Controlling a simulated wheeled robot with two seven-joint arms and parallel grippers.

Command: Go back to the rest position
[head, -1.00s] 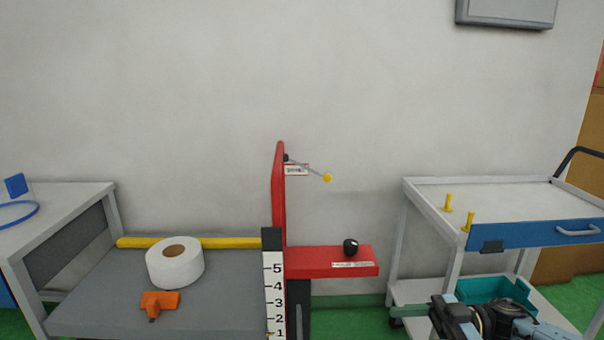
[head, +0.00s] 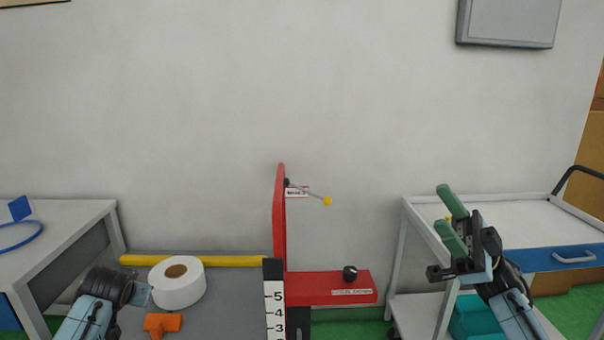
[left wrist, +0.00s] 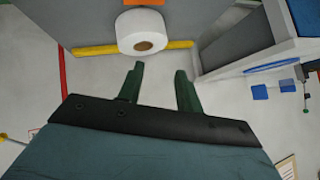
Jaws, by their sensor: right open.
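My right gripper (head: 440,207) is raised at the right of the head view, in front of the white cart. Its two green fingers are apart, with nothing between them. My left arm comes in at the lower left of the head view, beside the white roll; its fingers do not show there. In the left wrist view my left gripper (left wrist: 159,70) has its two dark green fingers apart and empty. The white roll (head: 177,282) stands on the grey bench top and also shows beyond the fingers in the left wrist view (left wrist: 141,33).
An orange tool (head: 162,324) and a yellow bar (head: 200,261) are on the grey bench. A red stand (head: 328,288) with a lever and black knob is in the middle. A cart (head: 520,207) with a blue drawer (head: 560,258) is right; a table (head: 70,218) is left.

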